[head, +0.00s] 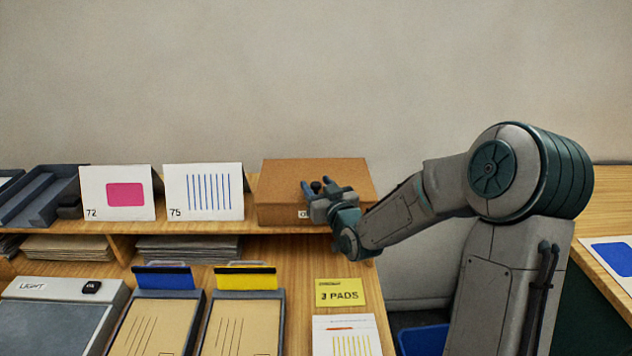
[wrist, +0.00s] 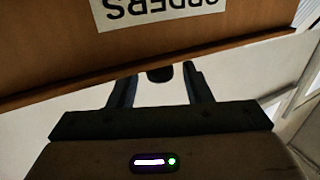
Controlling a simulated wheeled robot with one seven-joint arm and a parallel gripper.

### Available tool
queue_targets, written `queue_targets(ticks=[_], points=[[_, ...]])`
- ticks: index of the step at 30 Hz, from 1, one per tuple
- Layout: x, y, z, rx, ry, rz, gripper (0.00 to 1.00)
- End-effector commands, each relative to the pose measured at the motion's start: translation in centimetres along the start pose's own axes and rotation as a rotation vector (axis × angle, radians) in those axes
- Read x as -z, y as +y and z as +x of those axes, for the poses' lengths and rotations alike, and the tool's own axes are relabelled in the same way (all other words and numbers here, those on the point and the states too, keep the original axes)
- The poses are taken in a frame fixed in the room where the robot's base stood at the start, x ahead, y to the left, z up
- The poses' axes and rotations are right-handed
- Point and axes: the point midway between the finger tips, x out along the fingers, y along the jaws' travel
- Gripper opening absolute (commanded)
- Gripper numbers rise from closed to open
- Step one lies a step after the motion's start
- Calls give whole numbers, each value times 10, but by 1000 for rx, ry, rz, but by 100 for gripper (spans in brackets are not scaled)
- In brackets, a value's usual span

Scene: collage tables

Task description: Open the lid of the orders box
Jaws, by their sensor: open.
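The orders box (head: 285,213) is a brown cardboard-coloured box on the raised shelf against the wall, and its lid (head: 290,172) looks shut. In the wrist view its white label (wrist: 165,8) reads ORDERS, upside down; in the head view my gripper partly hides it. My gripper (head: 318,187) is in front of the box's right part, with its fingers open. In the wrist view my gripper (wrist: 159,82) has its two fingers apart, with a small dark rounded knob (wrist: 160,75) between them at the box's edge. I cannot tell whether the fingers touch it.
Cards marked 72 (head: 117,207) and 75 (head: 204,207) stand left of the box. A grey tray (head: 40,195) is farther left. Clipboards (head: 148,325), a yellow PADS card (head: 340,292) and a striped sheet (head: 347,340) lie on the lower tabletop. Wall space above the box is clear.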

Motion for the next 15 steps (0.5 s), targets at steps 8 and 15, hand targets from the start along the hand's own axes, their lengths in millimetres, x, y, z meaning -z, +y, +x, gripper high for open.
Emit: queue_targets(ticks=[8,15], points=[[0,0,14,0,0,0,45],[0,0,13,0,0,0,36]])
